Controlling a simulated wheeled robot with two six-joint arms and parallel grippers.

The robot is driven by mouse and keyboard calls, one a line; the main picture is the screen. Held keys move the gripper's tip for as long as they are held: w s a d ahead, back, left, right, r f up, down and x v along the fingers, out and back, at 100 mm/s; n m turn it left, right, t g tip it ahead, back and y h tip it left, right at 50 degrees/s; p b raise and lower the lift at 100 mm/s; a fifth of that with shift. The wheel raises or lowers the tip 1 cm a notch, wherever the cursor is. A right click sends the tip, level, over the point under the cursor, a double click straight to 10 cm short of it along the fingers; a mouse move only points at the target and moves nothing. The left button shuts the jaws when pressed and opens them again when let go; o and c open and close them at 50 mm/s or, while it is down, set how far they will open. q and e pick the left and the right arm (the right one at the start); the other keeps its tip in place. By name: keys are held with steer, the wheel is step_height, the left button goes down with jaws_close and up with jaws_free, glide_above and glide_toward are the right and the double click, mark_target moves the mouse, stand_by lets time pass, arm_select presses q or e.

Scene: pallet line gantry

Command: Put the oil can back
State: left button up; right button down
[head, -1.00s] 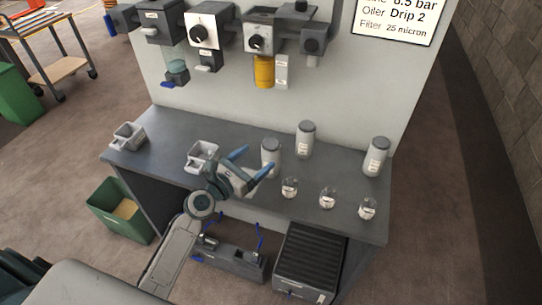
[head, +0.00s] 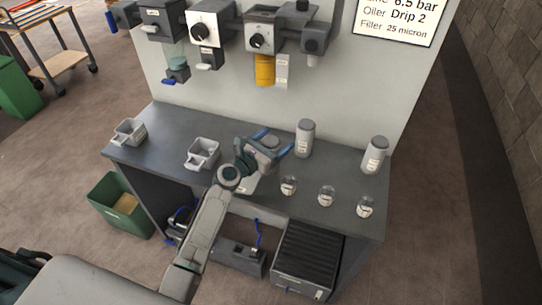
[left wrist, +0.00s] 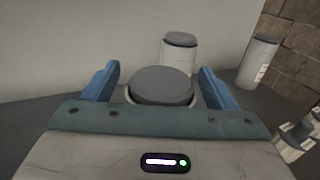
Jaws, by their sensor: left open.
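Three pale cylindrical cans with grey lids stand on the grey bench (head: 165,135). The nearest can (left wrist: 162,87) is between the fingers of my left gripper (head: 275,142), which is open; in the head view the gripper mostly hides this can. In the left wrist view its lid sits between the blue fingers, with a gap on each side. A second can (head: 305,138) stands behind and to the right; it also shows in the left wrist view (left wrist: 179,52). The third can (head: 375,155) is at the bench's right end. Their labels are too small to read. My right gripper is not in view.
Several small clear jars, such as one (head: 289,185), stand along the bench front. Two grey bins (head: 203,153) (head: 129,132) are on the left. Gauges and a yellow-bowled unit (head: 265,70) hang on the panel behind. A green bin (head: 121,205) is on the floor.

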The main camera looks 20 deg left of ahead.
arm_select(q)
steer(key=shift+c, duration=0.3)
steer(key=shift+r, duration=0.1)
steer(key=c, duration=1.6)
